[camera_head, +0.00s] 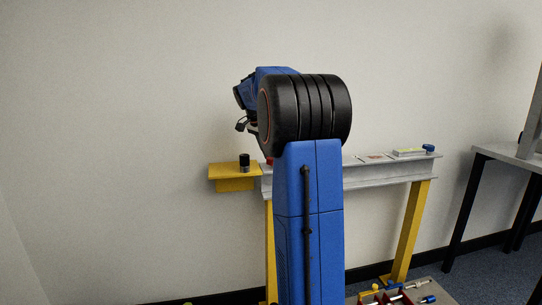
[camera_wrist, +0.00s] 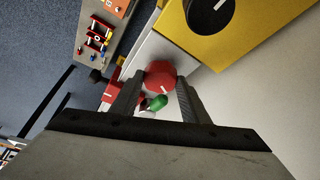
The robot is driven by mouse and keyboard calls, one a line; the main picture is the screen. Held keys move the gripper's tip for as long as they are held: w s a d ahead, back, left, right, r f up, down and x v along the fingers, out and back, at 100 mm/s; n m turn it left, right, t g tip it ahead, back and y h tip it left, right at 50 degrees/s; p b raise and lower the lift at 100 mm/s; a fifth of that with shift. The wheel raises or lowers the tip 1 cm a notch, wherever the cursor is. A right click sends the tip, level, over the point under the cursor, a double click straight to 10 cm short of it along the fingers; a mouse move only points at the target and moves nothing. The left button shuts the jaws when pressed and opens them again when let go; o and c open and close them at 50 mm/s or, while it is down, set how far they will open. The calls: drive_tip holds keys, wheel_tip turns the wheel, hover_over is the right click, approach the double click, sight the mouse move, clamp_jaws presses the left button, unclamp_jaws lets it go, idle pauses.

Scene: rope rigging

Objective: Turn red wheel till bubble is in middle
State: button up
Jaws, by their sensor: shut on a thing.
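The red wheel (camera_wrist: 160,73) is a round red knob with a pale line on it, seen in the wrist view. My gripper (camera_wrist: 160,79) has one finger on each side of it and is shut on it. A small green piece (camera_wrist: 158,102) shows just below the wheel, between the fingers. I cannot make out a bubble in either view. In the head view, my own arm covers most of the wheel's area; only a speck of red shows beside the arm.
A grey beam (camera_head: 375,174) on yellow legs runs along the wall. A yellow shelf (camera_head: 220,171) with a black cylinder (camera_head: 244,161) is at its left end. A blue knob (camera_head: 429,148) is at its right end. A dark-legged table (camera_head: 509,153) stands right.

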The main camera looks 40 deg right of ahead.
drive_tip(key=o, duration=1.1)
drive_tip(key=shift+c, duration=0.2)
drive_tip(key=shift+r, duration=0.1)
drive_tip(key=v, duration=1.7)
drive_tip(key=shift+a, duration=0.15)
